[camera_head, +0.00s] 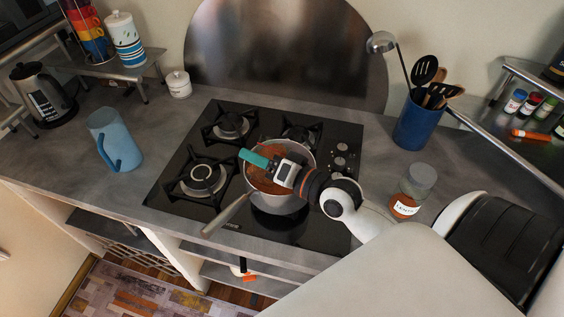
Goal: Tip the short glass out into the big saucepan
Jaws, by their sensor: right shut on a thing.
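The big saucepan (285,205) stands on the front middle of the black hob, its handle pointing to the front left. Reddish-brown contents show inside it. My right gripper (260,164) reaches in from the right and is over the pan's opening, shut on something. A teal part shows at its end. What it grips is mostly hidden by the gripper and blends with the pan's contents; it is likely the short glass, but its outline and tilt cannot be made out. My left gripper is not seen.
A blue jug (114,141) stands left of the hob (170,193). A small white pot (178,84) is behind. The front left counter is free.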

